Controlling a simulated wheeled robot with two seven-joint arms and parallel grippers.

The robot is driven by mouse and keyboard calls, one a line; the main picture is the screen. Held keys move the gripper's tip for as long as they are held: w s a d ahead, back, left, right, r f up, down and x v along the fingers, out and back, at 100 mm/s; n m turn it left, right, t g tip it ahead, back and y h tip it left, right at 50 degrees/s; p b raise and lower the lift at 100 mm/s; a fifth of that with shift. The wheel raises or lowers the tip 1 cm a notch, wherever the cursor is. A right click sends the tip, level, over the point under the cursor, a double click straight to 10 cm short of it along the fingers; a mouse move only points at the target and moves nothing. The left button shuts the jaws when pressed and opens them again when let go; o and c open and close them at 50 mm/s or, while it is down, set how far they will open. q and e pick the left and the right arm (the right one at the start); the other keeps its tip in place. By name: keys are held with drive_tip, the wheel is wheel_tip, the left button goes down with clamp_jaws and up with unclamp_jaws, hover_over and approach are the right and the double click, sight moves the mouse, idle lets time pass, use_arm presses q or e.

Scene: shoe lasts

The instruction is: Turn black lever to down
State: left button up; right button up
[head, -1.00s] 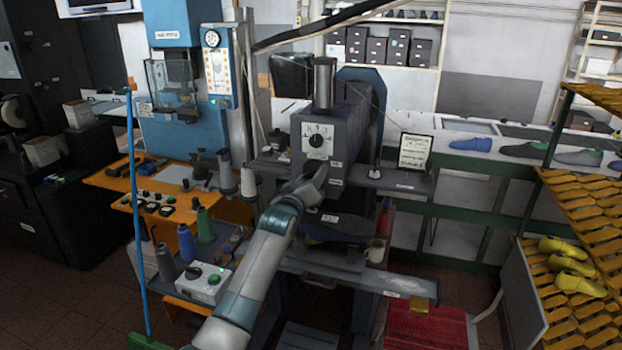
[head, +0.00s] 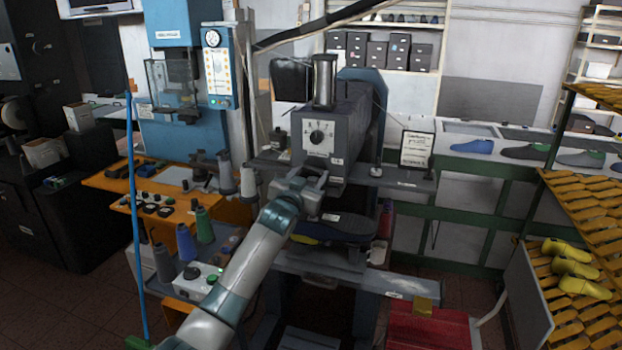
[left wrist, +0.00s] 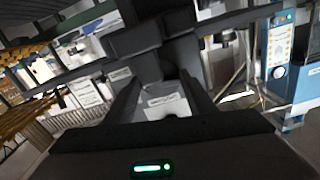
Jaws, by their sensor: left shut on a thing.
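The grey machine (head: 340,115) stands in the middle of the head view, with a black round knob (head: 316,136) on a white dial plate on its front. My left gripper (head: 312,180) is at the machine's front, just below that dial plate. It is shut on what looks like the black lever, mostly hidden by the dark fingers, so its angle is hard to read. In the left wrist view my two dark fingers (left wrist: 165,100) point at dark machine parts, with a pale labelled surface showing between them. My right gripper is not in view.
A dark sole-shaped piece (head: 335,228) sits below my gripper. A control box (head: 198,281) and thread cones (head: 186,242) stand at the left. A framed sign (head: 416,150) stands on the shelf at the right. Yellow lasts (head: 572,267) lie on the right rack.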

use_arm(q)
drive_tip(key=m, duration=0.5)
drive_tip(key=shift+b, duration=0.3)
drive_tip(key=shift+a, duration=0.1)
drive_tip(key=o, duration=1)
drive_tip(key=shift+o, duration=0.2)
drive_tip(key=b+v, duration=0.6)
drive_tip(key=v, duration=1.1)
drive_tip(key=shift+s, duration=0.15)
